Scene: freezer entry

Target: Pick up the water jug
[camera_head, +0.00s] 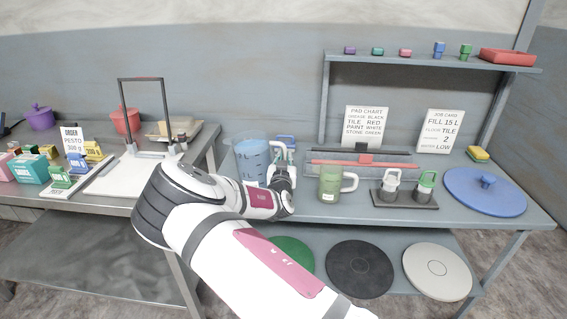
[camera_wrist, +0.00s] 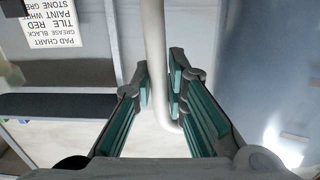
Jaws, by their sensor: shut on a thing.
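The water jug (camera_head: 250,160) is a clear, blue-tinted pitcher standing upright at the left end of the right-hand bench, partly hidden by my arm. In the wrist view its bluish wall (camera_wrist: 250,70) fills the right side. My gripper (camera_head: 282,172) is at the jug's right side, its fingers pointing away from the head camera. In the wrist view the pale upright handle (camera_wrist: 157,60) runs between the teal finger pads of my gripper (camera_wrist: 160,82), which is shut on it. I cannot tell whether the jug's base touches the bench.
A green mug-like jug (camera_head: 329,184) stands close to the right of my gripper. A raised shelf (camera_head: 430,62) runs above.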

